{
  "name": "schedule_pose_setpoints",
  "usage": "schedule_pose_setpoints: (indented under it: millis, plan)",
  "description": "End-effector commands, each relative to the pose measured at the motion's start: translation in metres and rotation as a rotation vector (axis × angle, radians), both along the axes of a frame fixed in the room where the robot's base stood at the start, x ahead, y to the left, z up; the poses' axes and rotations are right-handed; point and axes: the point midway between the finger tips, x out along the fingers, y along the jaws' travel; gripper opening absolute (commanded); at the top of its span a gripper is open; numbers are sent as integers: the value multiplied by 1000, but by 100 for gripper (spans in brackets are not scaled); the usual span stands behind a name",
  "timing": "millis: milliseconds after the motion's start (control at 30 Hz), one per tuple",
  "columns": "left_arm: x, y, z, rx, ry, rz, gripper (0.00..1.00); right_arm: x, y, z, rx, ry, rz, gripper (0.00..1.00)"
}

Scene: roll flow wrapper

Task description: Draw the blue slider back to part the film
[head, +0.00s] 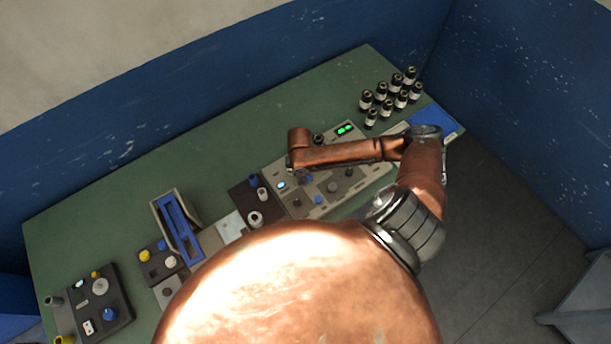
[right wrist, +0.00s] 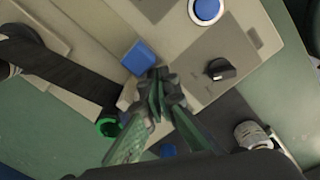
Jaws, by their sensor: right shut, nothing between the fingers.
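In the right wrist view my right gripper (right wrist: 157,84) is shut and empty, its fingertips together just beside a small blue block (right wrist: 137,57), which looks like the slider. I cannot tell whether they touch it. A dark band (right wrist: 62,68), possibly film, runs from the left towards the fingers. A green ring (right wrist: 107,127) lies to the left of the fingers. In the head view my right forearm reaches left across the grey control panel (head: 296,205) and hides part of it. The slider is not clearly identifiable there. My left gripper is not in view.
A blue button with a white ring (right wrist: 206,9) and a black knob (right wrist: 219,70) are near the gripper. Several dark bottles (head: 388,106) stand at the bench's back right. A blue frame (head: 178,229) stands left of the panel. The green bench (head: 120,196) is clear towards the back.

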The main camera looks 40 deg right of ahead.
Motion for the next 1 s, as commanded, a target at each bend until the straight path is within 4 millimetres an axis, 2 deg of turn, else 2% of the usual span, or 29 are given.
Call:
schedule_pose_setpoints:
  millis: [567, 1000]
  plan:
    - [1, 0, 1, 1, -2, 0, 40, 0, -2, 0, 0, 0, 0, 0]
    - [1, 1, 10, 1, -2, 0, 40, -3, -27, 1, -2, 1, -1, 0]
